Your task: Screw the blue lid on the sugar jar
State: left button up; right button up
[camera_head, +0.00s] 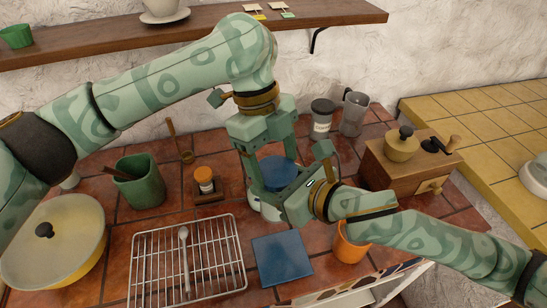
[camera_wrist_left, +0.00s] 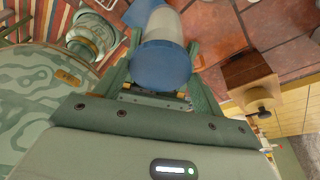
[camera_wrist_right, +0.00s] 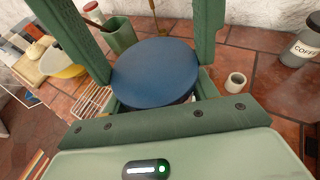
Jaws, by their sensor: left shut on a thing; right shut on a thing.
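The blue lid (camera_head: 279,171) is round and lies level over the pale sugar jar (camera_head: 270,212). It is a broad blue disc in the right wrist view (camera_wrist_right: 155,72). The left wrist view shows the lid (camera_wrist_left: 161,66) against the jar's pale body (camera_wrist_left: 164,24); whether its thread is engaged cannot be told. My left gripper (camera_head: 272,178) comes down from above and is shut on the lid. My right gripper (camera_head: 284,200) reaches in from the right, lower down, and is shut on the jar. The arms hide most of the jar.
A wire rack (camera_head: 188,262) with a spoon and a blue square tile (camera_head: 282,258) lie in front. An orange cup (camera_head: 350,243) stands close beneath my right arm. A coffee jar (camera_head: 321,118) and a wooden grinder (camera_head: 405,165) stand behind right; a green pot (camera_head: 140,181) stands left.

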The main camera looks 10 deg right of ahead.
pick_arm(q)
jog(key=shift+r, duration=0.35)
dwell(0.4)
jog(key=shift+f, duration=0.75)
dwell(0.3)
jog(key=shift+f, duration=0.3)
jog(key=shift+c, duration=0.3)
pick_arm(e)
jog(key=shift+r, duration=0.3)
pick_arm(q)
jog(key=o, duration=1)
pick_arm(e)
grip_shut()
pick_arm(q)
jog(key=shift+r, duration=0.25)
pick_arm(e)
jog(key=shift+f, duration=0.25)
pick_arm(q)
jog(key=shift+r, duration=2.25)
jog(key=shift+c, duration=0.3)
pick_arm(e)
jog(key=shift+f, duration=0.1)
